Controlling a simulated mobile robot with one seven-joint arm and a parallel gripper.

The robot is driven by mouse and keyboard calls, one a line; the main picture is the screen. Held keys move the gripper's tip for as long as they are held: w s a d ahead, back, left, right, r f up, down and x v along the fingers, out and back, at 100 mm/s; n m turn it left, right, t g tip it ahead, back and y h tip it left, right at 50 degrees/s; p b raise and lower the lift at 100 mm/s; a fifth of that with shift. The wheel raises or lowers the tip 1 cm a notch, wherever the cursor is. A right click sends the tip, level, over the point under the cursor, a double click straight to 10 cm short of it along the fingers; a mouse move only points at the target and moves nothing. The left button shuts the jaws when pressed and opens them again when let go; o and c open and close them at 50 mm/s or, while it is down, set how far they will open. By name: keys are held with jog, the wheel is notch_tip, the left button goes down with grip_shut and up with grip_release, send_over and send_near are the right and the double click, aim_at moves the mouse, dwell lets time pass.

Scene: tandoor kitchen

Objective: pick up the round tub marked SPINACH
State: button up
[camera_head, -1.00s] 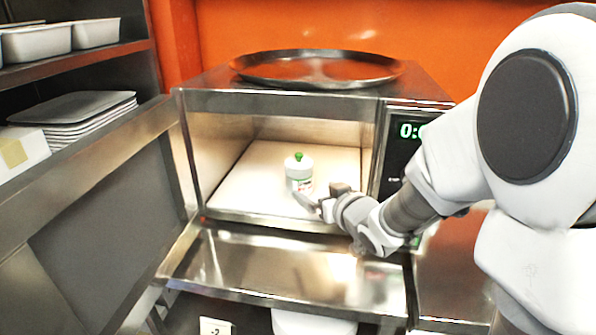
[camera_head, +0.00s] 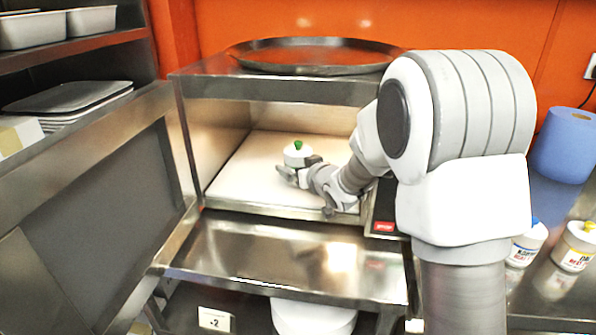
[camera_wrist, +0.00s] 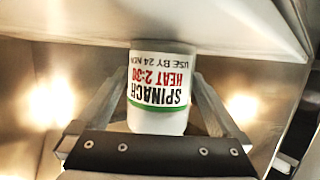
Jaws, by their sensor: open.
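The round SPINACH tub (camera_head: 296,152) is white with a green knob on its lid. It stands upright on the pale floor of the open microwave (camera_head: 262,175). The wrist view shows the tub (camera_wrist: 160,90) upside down, with its SPINACH label and a green band facing me. My gripper (camera_head: 296,172) reaches into the microwave at the tub, and hides its lower part in the head view. In the wrist view my gripper's fingers (camera_wrist: 160,100) are open, one on each side of the tub. I cannot tell whether either finger touches it.
A round metal tray (camera_head: 310,57) rests on top. Two other labelled tubs, one blue-topped (camera_head: 527,243) and one yellow-topped (camera_head: 577,246), stand at right near a blue roll (camera_head: 566,145). Shelves are at left.

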jog(key=c, duration=1.4)
jog(key=shift+r, duration=0.15)
grip_shut()
